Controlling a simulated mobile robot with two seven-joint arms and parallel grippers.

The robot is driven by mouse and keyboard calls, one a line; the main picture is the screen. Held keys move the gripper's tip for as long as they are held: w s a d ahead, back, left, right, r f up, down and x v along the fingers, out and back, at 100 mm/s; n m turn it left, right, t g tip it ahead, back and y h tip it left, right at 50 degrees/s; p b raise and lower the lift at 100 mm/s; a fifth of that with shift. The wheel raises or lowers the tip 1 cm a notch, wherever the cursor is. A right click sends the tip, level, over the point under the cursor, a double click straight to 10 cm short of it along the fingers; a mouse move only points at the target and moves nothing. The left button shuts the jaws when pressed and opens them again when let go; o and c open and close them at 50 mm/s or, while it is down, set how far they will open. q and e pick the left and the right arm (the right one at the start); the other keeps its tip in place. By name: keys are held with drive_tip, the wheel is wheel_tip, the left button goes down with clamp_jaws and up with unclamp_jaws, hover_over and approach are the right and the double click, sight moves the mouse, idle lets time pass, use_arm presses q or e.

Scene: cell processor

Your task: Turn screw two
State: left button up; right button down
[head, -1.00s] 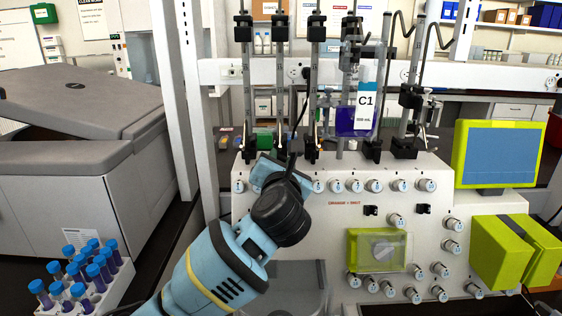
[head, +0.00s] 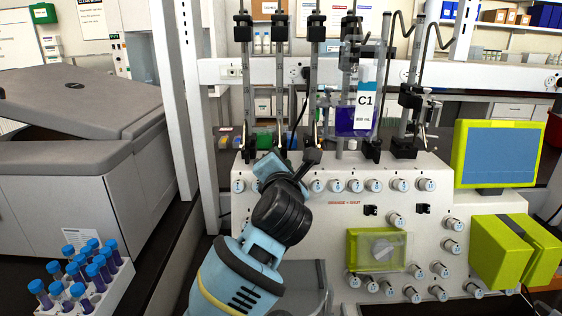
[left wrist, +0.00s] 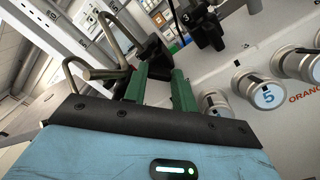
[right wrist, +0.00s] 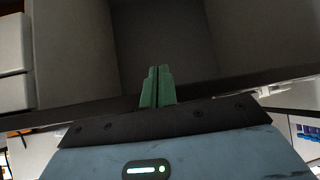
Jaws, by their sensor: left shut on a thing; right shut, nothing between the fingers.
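My left gripper (head: 299,168) reaches the top edge of the white cell processor (head: 330,226), at the feet of the upright rods. In the left wrist view its green fingers (left wrist: 160,72) are shut on a black screw or clamp part (left wrist: 152,48), mostly hidden between them. No label shows on this part, so I cannot tell its number. In the head view, a black clamp piece (head: 312,155) stands at a rod's foot just beyond the fingers.
The knob labelled 5 (left wrist: 268,95) and its neighbour (left wrist: 215,103) sit close to my left fingers. A bag marked C1 (head: 366,112) hangs right of them. A rack of blue-capped tubes (head: 118,285) stands at lower left, below a grey machine (head: 85,175).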

use_arm(q)
drive_tip(key=o, duration=0.7)
drive_tip(key=shift+s, duration=0.1)
drive_tip(key=shift+s, duration=3.8)
